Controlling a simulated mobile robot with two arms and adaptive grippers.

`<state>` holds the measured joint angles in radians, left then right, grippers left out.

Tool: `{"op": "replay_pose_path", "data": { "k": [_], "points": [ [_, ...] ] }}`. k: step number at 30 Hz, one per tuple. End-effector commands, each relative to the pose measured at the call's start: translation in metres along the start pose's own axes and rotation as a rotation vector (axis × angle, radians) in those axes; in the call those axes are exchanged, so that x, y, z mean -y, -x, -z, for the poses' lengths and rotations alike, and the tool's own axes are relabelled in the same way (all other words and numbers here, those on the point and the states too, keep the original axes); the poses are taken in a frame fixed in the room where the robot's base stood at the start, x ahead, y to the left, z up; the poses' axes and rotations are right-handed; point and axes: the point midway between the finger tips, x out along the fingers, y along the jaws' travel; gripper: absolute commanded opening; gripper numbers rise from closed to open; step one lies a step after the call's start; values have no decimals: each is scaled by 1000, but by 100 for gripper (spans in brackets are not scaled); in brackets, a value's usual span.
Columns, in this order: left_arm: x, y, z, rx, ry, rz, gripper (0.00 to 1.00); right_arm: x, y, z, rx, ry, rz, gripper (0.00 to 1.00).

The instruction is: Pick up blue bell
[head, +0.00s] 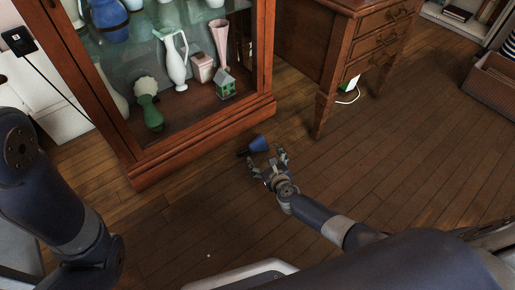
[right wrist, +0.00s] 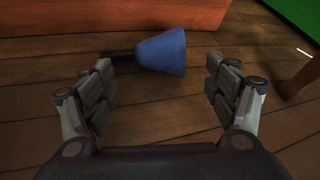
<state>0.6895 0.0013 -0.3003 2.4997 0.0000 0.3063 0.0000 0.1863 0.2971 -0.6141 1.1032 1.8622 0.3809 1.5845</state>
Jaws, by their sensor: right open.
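The blue bell (head: 259,143) lies on its side on the wooden floor, near the front base of the glass cabinet. Its dark handle points left. In the right wrist view the bell (right wrist: 163,52) is just beyond the fingertips, with its wide mouth facing right. My right gripper (head: 268,165) is open and empty, low over the floor, close in front of the bell. In the right wrist view its fingers (right wrist: 162,80) are spread wide on either side. My left arm comes in at the left; its gripper is not seen.
A glass-fronted cabinet (head: 205,140) with vases and a small green house stands behind the bell. A wooden desk (head: 345,45) with drawers stands to the right, its leg (head: 322,115) on the floor. A woven basket (head: 490,85) is far right. The floor (head: 420,140) between is clear.

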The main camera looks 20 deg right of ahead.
Motion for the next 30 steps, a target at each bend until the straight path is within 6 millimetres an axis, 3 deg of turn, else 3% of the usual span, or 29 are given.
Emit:
{"op": "replay_pose_path", "data": {
  "k": [5, 15, 25, 26, 30],
  "points": [
    [-2, 6, 5, -7, -1, -2, 0, -1, -12, 2, 1, 1, 0, 80],
    [-8, 35, 14, -6, -1, -2, 0, -1, -52, 3, 1, 3, 1, 80],
    [-8, 36, 15, -7, -1, -3, 0, -1, -56, 0, 0, 2, 0, 80],
    [-8, 36, 15, -7, 0, -3, 0, -1, -56, 0, 0, 2, 0, 78],
    [-8, 36, 15, -6, 0, -3, 0, -1, -56, 0, 0, 1, 0, 46]
  ]
}}
